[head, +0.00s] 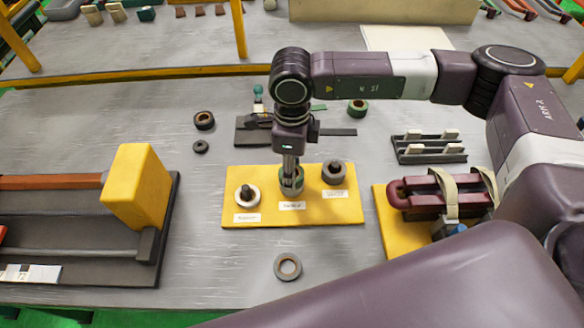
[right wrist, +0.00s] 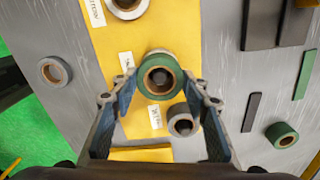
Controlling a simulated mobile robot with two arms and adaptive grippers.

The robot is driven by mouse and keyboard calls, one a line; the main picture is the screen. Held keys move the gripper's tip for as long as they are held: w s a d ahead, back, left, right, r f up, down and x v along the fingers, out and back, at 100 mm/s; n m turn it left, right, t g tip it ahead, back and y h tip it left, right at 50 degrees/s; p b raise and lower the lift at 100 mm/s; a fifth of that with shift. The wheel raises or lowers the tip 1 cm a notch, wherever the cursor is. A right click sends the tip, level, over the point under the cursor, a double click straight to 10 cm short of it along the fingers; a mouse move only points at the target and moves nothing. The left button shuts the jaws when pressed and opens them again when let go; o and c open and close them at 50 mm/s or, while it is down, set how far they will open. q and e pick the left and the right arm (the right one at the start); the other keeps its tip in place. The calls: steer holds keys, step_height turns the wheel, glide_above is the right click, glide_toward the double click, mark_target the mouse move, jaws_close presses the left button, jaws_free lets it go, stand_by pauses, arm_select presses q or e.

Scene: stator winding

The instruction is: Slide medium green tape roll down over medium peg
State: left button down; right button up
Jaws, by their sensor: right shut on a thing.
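The medium green tape roll (right wrist: 160,76) is held between the fingertips of my right gripper (head: 291,186). In the head view the green roll (head: 291,178) is at the middle position of the yellow board, mostly hidden by the fingers. The right wrist view shows its tan core and a dark round shape, apparently the medium peg (right wrist: 159,77), inside the hole. I cannot tell how far down the roll sits around the peg. My left gripper is not in view.
The yellow board (head: 300,215) also bears a white roll (head: 247,196) on its left peg and a grey-brown roll (head: 334,173) on its right peg. A loose grey ring (head: 288,267) lies in front. Another green roll (head: 357,107) lies behind.

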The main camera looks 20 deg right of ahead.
steer(key=o, duration=1.2)
step_height(320, 180, up, 12)
stand_by(0.5)
